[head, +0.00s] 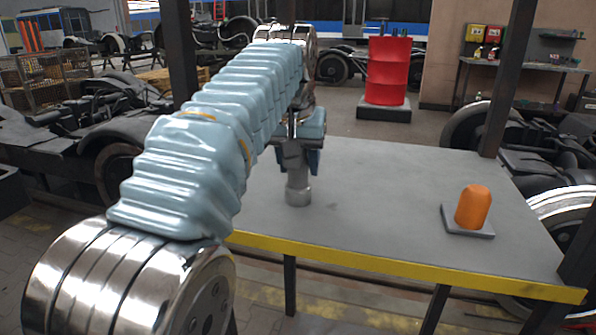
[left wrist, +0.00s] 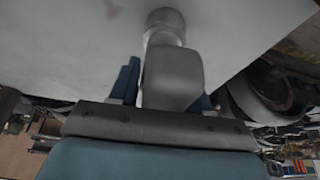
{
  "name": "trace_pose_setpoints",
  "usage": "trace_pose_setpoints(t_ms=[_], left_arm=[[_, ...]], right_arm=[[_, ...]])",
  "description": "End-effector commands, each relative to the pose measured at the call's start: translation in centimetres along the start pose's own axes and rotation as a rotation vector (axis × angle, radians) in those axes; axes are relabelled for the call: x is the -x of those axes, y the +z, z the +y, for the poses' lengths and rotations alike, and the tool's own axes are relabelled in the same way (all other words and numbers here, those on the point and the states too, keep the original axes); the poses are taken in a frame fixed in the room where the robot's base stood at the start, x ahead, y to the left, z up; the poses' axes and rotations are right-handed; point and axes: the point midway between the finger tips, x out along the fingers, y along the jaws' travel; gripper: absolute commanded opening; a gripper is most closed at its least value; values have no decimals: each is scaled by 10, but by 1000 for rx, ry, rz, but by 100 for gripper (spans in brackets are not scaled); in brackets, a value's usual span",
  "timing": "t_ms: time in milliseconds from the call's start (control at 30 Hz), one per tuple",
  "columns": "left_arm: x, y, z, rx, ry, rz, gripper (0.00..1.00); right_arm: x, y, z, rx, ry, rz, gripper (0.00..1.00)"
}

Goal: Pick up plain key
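A grey metal piece, which I take to be the plain key (head: 298,192), stands upright on the table near its left front part. It has a round lower end and a blocky upper part. My left gripper (head: 299,162) points down over it, with its blue fingers on either side of the upper part. In the left wrist view the key (left wrist: 172,78) lies between the fingers and partly hides the right one. I cannot tell whether both fingers touch it. My right gripper is not in view.
The grey table (head: 390,190) has a yellow front edge (head: 400,268). An orange rounded piece (head: 473,207) stands on a small grey plate at the right. The table between is clear. A dark post (head: 507,80) rises by the right back corner. A red drum (head: 388,72) stands behind.

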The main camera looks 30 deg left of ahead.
Motion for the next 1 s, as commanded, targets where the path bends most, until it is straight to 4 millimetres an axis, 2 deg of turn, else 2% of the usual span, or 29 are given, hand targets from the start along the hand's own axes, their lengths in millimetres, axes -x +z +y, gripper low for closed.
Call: trace_pose_setpoints(t_ms=[33,300,567,733,833,867,1000], left_arm=[[0,0,0,0,0,0,39],[0,0,0,0,1,0,0],[2,-1,0,0,1,1,0],[14,-6,0,1,0,3,0],[33,-15,-2,5,0,6,0],[38,-11,0,1,3,6,0],[83,4,2,-1,4,9,0]], right_arm=[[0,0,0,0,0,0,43],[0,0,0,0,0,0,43],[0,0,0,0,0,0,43],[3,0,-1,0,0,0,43],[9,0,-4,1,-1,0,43],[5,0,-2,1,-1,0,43],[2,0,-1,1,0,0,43]])
